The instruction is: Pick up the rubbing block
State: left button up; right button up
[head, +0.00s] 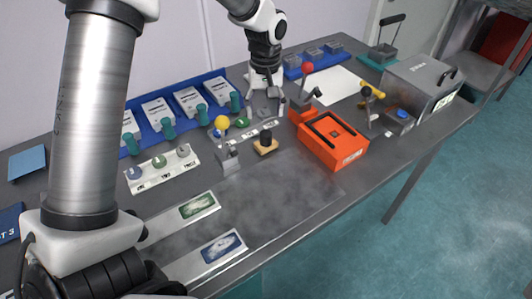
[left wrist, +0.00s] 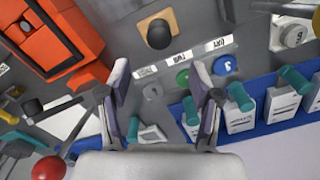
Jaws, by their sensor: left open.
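The rubbing block appears to be the tan block with a round black knob (head: 265,143), standing on the grey table near its middle. In the left wrist view the block (left wrist: 158,34) is at the top centre, knob facing the camera. My left gripper (head: 266,108) points down behind the block, above the labelled row of discs. In the left wrist view my left gripper (left wrist: 162,75) has its two fingers spread wide, with nothing held between them. The block lies beyond the fingertips, apart from them. My right gripper is in neither view.
An orange press (head: 348,154) stands right of the block. A metal stand with a yellow ball (head: 222,123) is close on its left. The dark mat (head: 270,185) in front is clear.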

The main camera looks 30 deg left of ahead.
aim_at(266, 132)
pick_arm(q)
jog(key=f, duration=0.2)
jog(key=f+p, duration=0.1)
jog(key=f, duration=0.4)
jog(key=shift+s+d+f, duration=0.2)
jog(key=shift+s+d, duration=0.15)
jog(key=shift+w+f, duration=0.1)
jog(key=shift+f, duration=0.3)
grip_shut()
